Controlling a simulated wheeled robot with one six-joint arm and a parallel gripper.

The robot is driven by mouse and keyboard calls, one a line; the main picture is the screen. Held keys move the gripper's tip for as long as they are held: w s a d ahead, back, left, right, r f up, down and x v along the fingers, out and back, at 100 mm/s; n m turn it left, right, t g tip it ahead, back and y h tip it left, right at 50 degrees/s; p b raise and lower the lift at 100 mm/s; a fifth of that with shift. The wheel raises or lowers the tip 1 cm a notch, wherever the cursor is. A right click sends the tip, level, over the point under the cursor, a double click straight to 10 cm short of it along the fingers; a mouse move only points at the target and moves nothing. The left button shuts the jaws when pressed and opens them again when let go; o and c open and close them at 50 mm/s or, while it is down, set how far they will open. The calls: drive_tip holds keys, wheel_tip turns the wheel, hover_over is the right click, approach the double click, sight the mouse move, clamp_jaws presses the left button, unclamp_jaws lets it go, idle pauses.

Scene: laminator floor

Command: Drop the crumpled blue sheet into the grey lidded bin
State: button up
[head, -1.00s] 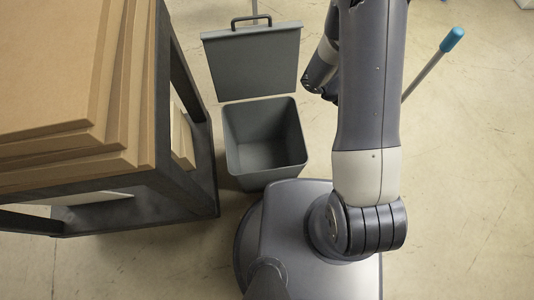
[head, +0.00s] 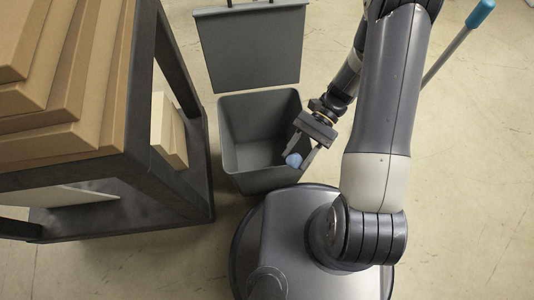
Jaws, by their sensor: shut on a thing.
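The grey bin (head: 246,180) stands on the floor, just beyond my base. Its lid (head: 251,48) is open, tipped up at the far side, and the inside looks empty where it shows. My gripper (head: 298,157) is over the right part of the bin's opening in the picture. The exact height of the sheet above the rim is hard to tell. The gripper hides the bin's right rim in part.
A dark metal rack (head: 165,75) with stacked brown boards (head: 60,100) stands close on the left of the bin. A pole with a teal end (head: 480,13) stands at the upper right, behind my arm. The floor on the right is clear.

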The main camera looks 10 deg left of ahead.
drive_tip(key=w+a+f+m+t+y+b, duration=0.2)
drive_tip(key=w+a+m+t+y+b, duration=0.55)
drive_tip(key=w+m+t, duration=0.8)
wheel_tip(320, 180, down, 6)
drive_tip(key=w+a+n+g+h+b, duration=0.1)
drive_tip(key=a+b, duration=0.1)
drive_tip(key=b, duration=0.2)
drive_tip(key=shift+n, duration=0.35)
drive_tip(key=shift+a, duration=0.1)
drive_tip(key=o, duration=1)
drive_tip(key=shift+w+p+v, duration=0.2)
drive_tip(key=shift+p+v, duration=1.4)
drive_tip(key=shift+v, duration=3.8)
